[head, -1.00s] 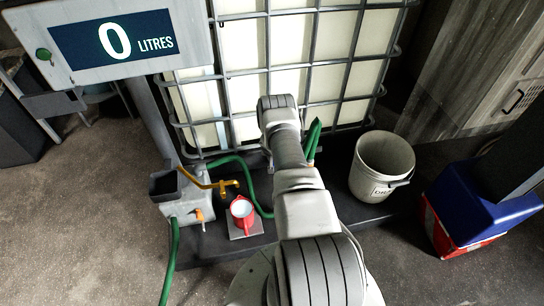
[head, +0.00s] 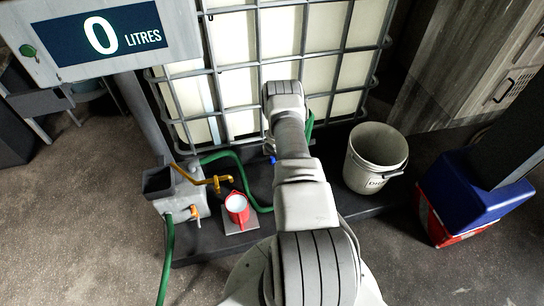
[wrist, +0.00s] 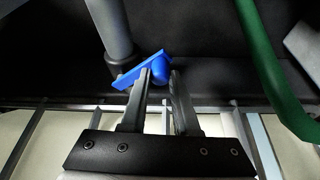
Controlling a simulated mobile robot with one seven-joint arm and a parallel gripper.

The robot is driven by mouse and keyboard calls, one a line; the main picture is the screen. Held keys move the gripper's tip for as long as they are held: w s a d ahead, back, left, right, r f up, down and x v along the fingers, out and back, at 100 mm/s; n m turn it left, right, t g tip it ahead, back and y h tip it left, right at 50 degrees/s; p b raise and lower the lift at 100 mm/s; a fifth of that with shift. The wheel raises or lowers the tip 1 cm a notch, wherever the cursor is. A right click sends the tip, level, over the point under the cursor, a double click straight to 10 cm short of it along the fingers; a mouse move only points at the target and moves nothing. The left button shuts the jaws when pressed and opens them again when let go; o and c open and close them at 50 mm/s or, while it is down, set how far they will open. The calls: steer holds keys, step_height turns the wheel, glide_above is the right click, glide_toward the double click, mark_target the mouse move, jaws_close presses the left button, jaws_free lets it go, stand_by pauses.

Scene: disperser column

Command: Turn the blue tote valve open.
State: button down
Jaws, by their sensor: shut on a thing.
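The blue tote valve handle (wrist: 155,70) is a flat bar with a rounded hub, tilted in the wrist view beside a grey pipe. My gripper (wrist: 163,78) has one finger on each side of the handle's hub and is shut on it. In the head view only a small blue piece of the handle (head: 272,160) shows at the foot of the tote, left of my arm. My gripper is hidden there behind my arm. The white tote (head: 238,82) stands in a grey bar cage.
A green hose (wrist: 272,65) runs close to the right of my gripper. A white bucket (head: 375,160) stands right of my arm. The display (head: 105,38) reads 0 litres.

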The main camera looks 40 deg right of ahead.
steer(key=c, duration=0.7)
jaws_free()
steer(key=shift+o, duration=0.2)
steer(key=p+v, duration=0.6)
steer(key=v, duration=1.1)
steer(key=shift+s+r+p, duration=0.15)
steer(key=shift+s+p, duration=0.05)
steer(key=shift+p, duration=0.1)
